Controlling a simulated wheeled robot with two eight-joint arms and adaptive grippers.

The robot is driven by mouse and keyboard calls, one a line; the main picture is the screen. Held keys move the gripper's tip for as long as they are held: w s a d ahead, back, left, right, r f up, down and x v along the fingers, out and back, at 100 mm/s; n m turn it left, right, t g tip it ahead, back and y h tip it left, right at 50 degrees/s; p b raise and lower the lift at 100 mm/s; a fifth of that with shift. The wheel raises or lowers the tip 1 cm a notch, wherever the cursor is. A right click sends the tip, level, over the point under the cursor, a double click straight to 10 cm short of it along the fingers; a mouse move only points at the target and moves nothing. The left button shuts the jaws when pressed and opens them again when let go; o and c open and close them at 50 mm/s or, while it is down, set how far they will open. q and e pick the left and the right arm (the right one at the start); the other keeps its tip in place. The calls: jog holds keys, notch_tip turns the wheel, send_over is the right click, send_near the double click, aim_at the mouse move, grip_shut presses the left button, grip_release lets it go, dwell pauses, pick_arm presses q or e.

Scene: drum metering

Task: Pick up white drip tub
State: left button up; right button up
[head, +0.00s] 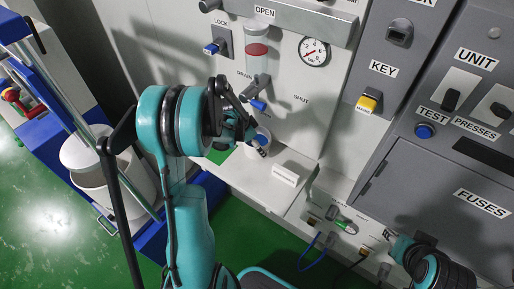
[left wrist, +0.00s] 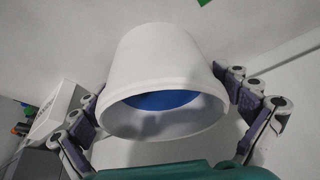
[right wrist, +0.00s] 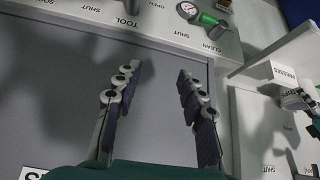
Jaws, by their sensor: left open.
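The white drip tub (head: 263,132) stands on the pale ledge below the drain outlet, partly hidden behind my left gripper in the head view. In the left wrist view the tub (left wrist: 165,60) fills the middle, its rim towards the camera and blue showing inside. My left gripper (head: 252,120) is open with its fingers on either side of the tub. A gap shows at the right finger; contact at the left finger is unclear. My right gripper (right wrist: 160,85) is open and empty in front of a grey panel.
A drain sight glass with red fluid (head: 257,50) and a blue-handled valve (head: 258,104) are just above the tub. A small white sign (head: 285,175) stands on the ledge to its right. A pressure gauge (head: 314,51) is on the wall. A blue cart with a white bin (head: 95,180) stands left.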

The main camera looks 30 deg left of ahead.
pick_arm(q)
jog(key=shift+c, duration=0.9)
jog(key=c, duration=1)
